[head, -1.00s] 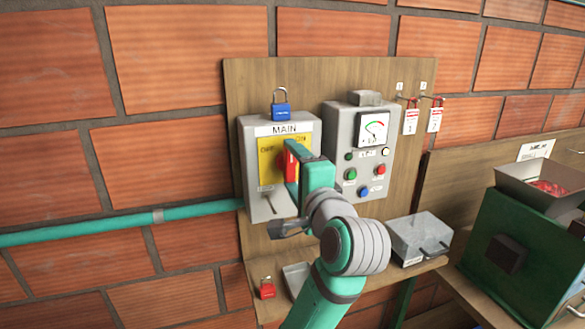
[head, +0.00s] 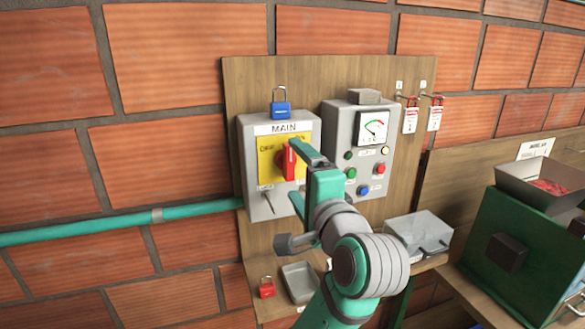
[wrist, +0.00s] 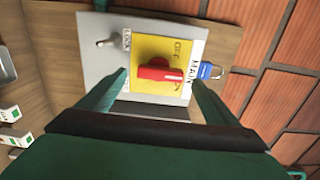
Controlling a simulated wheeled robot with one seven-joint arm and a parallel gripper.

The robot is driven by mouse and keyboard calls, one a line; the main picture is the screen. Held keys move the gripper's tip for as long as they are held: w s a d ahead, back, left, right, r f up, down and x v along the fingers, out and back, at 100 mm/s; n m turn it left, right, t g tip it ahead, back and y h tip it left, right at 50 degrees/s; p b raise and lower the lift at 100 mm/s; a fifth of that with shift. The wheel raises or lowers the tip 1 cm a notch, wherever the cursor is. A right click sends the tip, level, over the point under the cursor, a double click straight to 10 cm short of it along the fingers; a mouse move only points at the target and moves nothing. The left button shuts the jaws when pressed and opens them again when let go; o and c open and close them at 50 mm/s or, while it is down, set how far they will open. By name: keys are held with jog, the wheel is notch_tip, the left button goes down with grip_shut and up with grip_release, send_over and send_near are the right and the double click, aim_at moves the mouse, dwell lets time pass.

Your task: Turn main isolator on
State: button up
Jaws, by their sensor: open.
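The main isolator (head: 258,198) is a grey wall box marked MAIN with a yellow plate. Its red handle (head: 289,160) stands upright, between the OFF label at left and the ON label at right. In the wrist view the red handle (wrist: 160,71) lies between and beyond my two spread fingers. My gripper (head: 298,174) is open in front of the box, its green fingers one above the other in the head view and apart in the wrist view (wrist: 158,78). I cannot tell whether a finger touches the handle. The ON label is partly hidden.
A blue padlock (head: 281,109) hangs above the box. A grey meter panel (head: 342,122) with buttons stands close at right. A red padlock (head: 266,288) and tray (head: 300,283) are below. Red tags (head: 410,118) hang at right.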

jog(key=v, duration=0.7)
jog(key=shift+s, duration=0.15)
notch_tip(320, 180, down, 28)
jog(key=d+n+h, duration=0.2)
jog(key=n+h, duration=0.1)
jog(key=h, duration=0.2)
jog(key=s+a+f+n+g+h, duration=0.15)
jog(key=s+f+n, duration=0.55)
jog(key=s+f, duration=1.25)
jog(key=s+a+n, duration=0.4)
jog(key=s, duration=1.3)
jog(key=shift+s+a+f+n+y, duration=0.2)
jog(key=shift+a+n+y, duration=0.1)
jog(key=shift+y, duration=0.15)
